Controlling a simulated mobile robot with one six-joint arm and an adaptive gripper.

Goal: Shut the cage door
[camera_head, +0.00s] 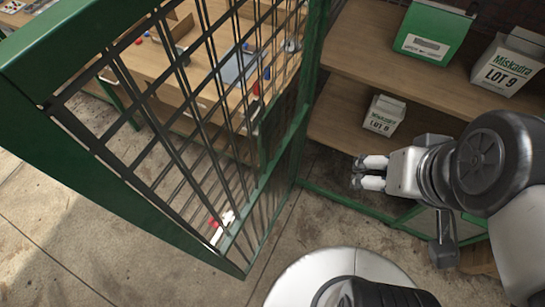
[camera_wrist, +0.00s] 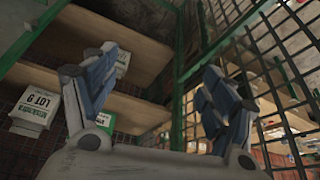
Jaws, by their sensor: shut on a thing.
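The cage door (camera_head: 85,182) has a green frame and a dark bar grid. It stands open, swung out toward the left of the head view. In the wrist view, dark grid bars (camera_wrist: 262,38) show at the right beside a green post (camera_wrist: 178,85). My gripper (camera_head: 358,173) is to the right of the door, apart from it, in front of the shelves. In the wrist view my gripper (camera_wrist: 160,85) has its two fingers standing apart. I cannot make out anything between them.
Wooden shelves (camera_head: 360,60) hold a green box (camera_head: 433,30) and white LOT 9 boxes (camera_head: 508,68). A low green sill (camera_head: 345,200) runs under the gripper. A workbench (camera_head: 150,58) shows behind the bars. Concrete floor (camera_head: 40,255) is clear at the lower left.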

